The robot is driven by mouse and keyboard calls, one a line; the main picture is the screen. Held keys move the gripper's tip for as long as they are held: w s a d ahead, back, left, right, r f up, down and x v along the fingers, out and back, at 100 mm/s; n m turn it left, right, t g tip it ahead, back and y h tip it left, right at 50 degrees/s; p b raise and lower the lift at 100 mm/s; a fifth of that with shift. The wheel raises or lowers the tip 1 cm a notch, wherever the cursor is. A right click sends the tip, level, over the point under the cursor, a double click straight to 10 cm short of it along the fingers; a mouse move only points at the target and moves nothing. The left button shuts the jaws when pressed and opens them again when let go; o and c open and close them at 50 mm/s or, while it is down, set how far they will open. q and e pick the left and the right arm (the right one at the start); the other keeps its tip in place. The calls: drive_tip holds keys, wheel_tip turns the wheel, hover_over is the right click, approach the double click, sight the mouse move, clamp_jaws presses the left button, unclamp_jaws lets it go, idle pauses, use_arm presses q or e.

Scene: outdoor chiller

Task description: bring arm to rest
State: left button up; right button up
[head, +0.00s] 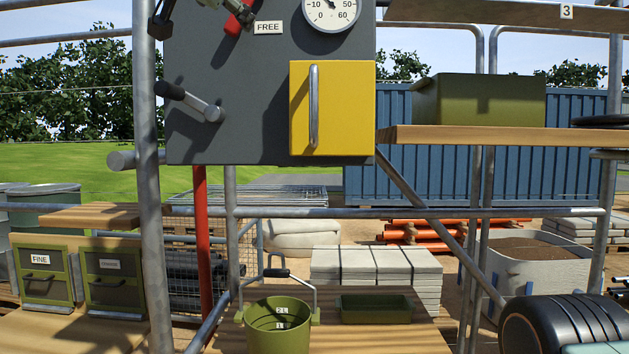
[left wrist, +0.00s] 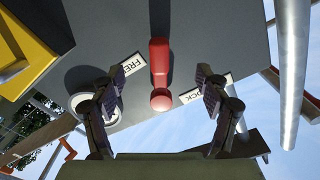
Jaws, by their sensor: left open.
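My left gripper (head: 197,24) shows only by its dark fingertips at the top of the grey panel (head: 235,110) in the head view. In the left wrist view my left gripper (left wrist: 163,90) has its fingers spread wide, with nothing between the pads. A red lever (left wrist: 159,65) on the panel shows in the gap between the fingers, apart from both. Part of the red lever (head: 242,12) also shows in the head view, beside one fingertip. The FREE label (head: 268,28) is beside it; a partly hidden LOCK label (left wrist: 192,94) is on the other side. My right gripper is not in view.
The panel carries a gauge (head: 331,8), a yellow door (head: 333,108) with a bar handle, and a grey protruding handle (head: 190,103). Scaffold poles (head: 150,200) stand close by. Below are a green bucket (head: 278,325) and a green tray (head: 376,308). A green box (head: 480,100) stands on the right shelf.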

sight(233, 19)
use_arm(q)
drive_tip(key=w+p, duration=0.1)
drive_tip(key=p, duration=0.3)
drive_tip(key=shift+w+d+r+p, duration=0.15)
drive_tip(key=shift+w+r+p, duration=0.05)
drive_tip(key=shift+p, duration=0.2)
drive_tip(key=w+p, duration=0.1)
drive_tip(key=p, duration=0.4)
drive_tip(key=shift+w, duration=0.1)
drive_tip(key=shift+w+p, duration=0.35)
drive_tip(key=shift+p, duration=0.3)
drive_tip(key=shift+w+p, duration=0.9)
drive_tip(key=shift+p, duration=0.15)
drive_tip(key=shift+a+r+m+b, duration=0.2)
drive_tip(key=shift+a+m+b, duration=0.6)
drive_tip(key=shift+m, duration=0.4)
drive_tip(key=shift+a+r+m, duration=0.2)
drive_tip(key=shift+r+m, duration=0.05)
drive_tip(key=shift+m, duration=0.05)
drive_tip(key=shift+d, duration=0.1)
